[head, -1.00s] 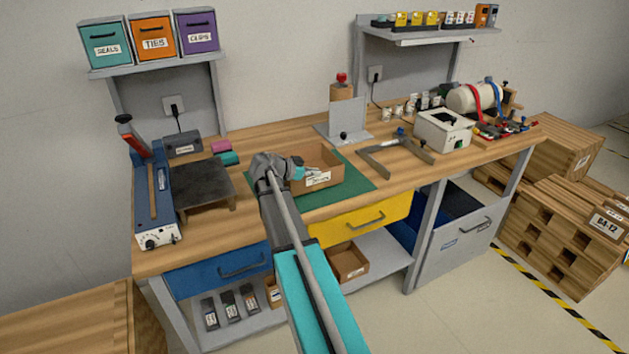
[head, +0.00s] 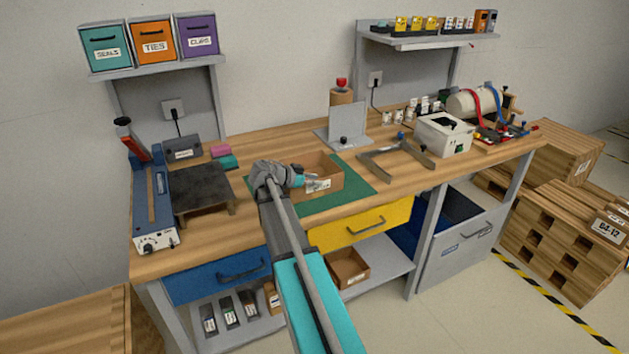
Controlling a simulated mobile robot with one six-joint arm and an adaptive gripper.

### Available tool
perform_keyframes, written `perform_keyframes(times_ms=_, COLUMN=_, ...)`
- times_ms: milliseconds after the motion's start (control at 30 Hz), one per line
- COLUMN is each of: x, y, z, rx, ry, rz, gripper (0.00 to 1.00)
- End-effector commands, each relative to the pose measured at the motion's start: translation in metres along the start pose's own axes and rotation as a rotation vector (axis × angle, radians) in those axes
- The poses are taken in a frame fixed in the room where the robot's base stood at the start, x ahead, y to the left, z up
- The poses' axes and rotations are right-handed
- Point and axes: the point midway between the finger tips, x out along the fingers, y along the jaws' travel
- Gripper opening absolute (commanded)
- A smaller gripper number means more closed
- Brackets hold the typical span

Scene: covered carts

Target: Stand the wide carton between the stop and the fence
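A brown open-topped carton (head: 332,178) sits on the green mat (head: 352,183) near the front of the bench; I take it for the wide carton. My gripper (head: 321,185) is low at its front left side, overlapping its front wall and label. I cannot tell whether the fingers touch it or how far they are open. Behind the mat stands a grey upright plate on a base (head: 347,122), with a small black knob in front. Which of these is the stop or the fence is not clear.
A blue sealer (head: 152,205) and a dark plate (head: 195,186) stand at the left. Bench top (head: 240,230) is bare by the left front edge.

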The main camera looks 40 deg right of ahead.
Motion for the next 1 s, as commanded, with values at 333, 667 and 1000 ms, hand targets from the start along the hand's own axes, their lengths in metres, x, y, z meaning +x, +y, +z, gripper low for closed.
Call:
perform_keyframes(times_ms=333, x=0.000, y=0.000, z=-0.001, rx=0.000, ry=0.000, rz=0.000, gripper=0.43)
perform_keyframes(times_ms=667, x=-0.025, y=0.000, z=-0.005, rx=0.000, ry=0.000, rz=-0.002, gripper=0.43)
perform_keyframes(times_ms=1000, x=-0.080, y=0.000, z=-0.005, rx=-0.001, ry=0.000, rz=-0.002, gripper=0.43)
